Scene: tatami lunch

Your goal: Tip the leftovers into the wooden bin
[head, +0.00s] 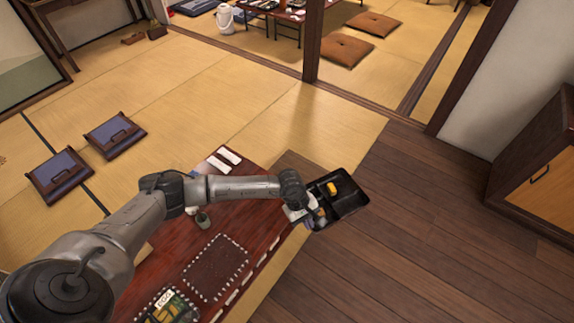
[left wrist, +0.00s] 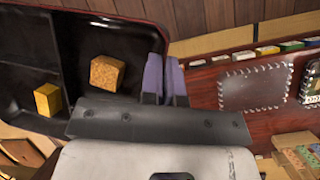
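A black tray with compartments (head: 352,199) is held out past the right end of the low red-brown table (head: 250,228), above the wooden floor. In the left wrist view the tray (left wrist: 100,32) has a dark red rim. A yellow piece (left wrist: 47,99) and an orange-brown cube (left wrist: 107,73) lie in separate compartments; the yellow piece also shows in the head view (head: 332,188). My left gripper (head: 318,214) is at the tray's near-left side. Its purple fingers (left wrist: 163,76) are close together on the tray's edge. My right gripper is not in view. I cannot make out the wooden bin.
The table carries a dark mat with a pale stitched border (head: 216,263), white folded cloths (head: 229,155), a small cup (head: 203,220) and a patterned box (head: 170,306). A wooden cabinet (head: 542,175) stands at the right. The plank floor (head: 430,225) between is clear.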

